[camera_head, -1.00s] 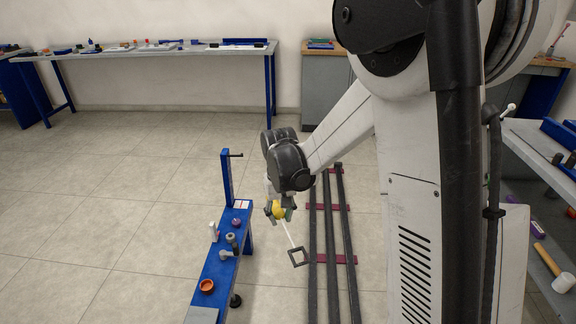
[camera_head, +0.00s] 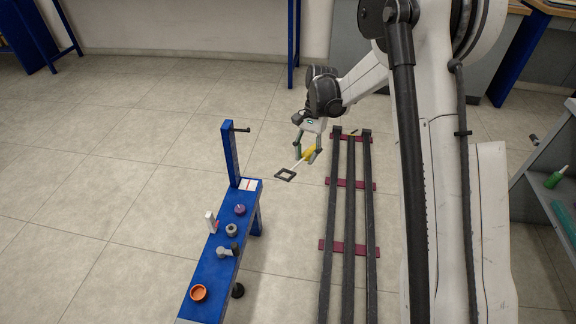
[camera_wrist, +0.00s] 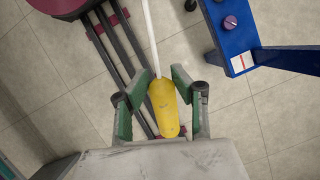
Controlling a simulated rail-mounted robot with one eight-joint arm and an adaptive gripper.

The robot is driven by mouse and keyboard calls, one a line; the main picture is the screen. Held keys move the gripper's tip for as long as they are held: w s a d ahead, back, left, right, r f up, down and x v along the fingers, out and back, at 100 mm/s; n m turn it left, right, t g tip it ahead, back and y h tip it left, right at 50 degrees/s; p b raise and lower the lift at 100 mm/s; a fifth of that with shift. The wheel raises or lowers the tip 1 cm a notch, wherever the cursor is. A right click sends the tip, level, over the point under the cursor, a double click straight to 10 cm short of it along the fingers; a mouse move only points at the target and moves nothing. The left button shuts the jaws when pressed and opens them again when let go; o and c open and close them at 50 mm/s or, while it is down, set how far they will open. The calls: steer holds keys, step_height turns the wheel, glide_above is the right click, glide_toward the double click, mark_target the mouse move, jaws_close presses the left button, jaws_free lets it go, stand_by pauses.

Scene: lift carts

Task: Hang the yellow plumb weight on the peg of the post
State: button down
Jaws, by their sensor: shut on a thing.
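The yellow plumb weight (camera_head: 309,154) is held between the fingers of my gripper (camera_head: 308,150), right of the blue post. It also shows in the wrist view (camera_wrist: 163,105), between the green fingers of my gripper (camera_wrist: 160,98). A white cord or rod runs from the weight to a dark square loop (camera_head: 285,175), which points left toward the bench. In the wrist view the loop is out of frame. The blue post (camera_head: 230,155) stands upright at the bench's far end. Its dark peg (camera_head: 241,130) sticks out to the right near the top, apart from the loop.
The blue bench (camera_head: 203,268) carries an orange bowl (camera_head: 198,293), a purple knob-like piece (camera_head: 240,209), a grey ring (camera_head: 231,229), a white bottle (camera_head: 210,220) and a grey fitting (camera_head: 222,252). Dark rails (camera_head: 348,220) run along the floor to the right. Open floor lies left.

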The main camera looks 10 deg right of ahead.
steer(key=w+a+f+m+t+y+b, duration=0.3)
steer(key=w+f+m+t+y+b, duration=0.1)
steer(key=w+f+m+y+b, duration=0.2)
steer(key=w+a+f+m+t+y+b, duration=0.4)
steer(key=w+f+m+y+b, duration=0.2)
steer(key=w+f+m, duration=0.2)
steer(key=shift+w+a+f+m+y, duration=0.3)
steer(key=shift+f+y, duration=0.1)
steer(key=shift+f, duration=0.35)
steer(key=shift+r+x, duration=0.2)
steer(key=shift+x, duration=0.8)
steer(key=shift+w+a, duration=0.15)
steer(key=shift+a, duration=0.3)
stand_by(0.3)
steer(key=shift+r+x, duration=0.2)
steer(key=shift+x, duration=0.7)
steer(key=shift+r+x, duration=0.15)
steer(key=shift+x, duration=0.75)
steer(key=shift+r+x, duration=0.2)
steer(key=shift+x, duration=0.65)
steer(key=shift+a+f, duration=0.25)
steer(key=shift+f, duration=0.6)
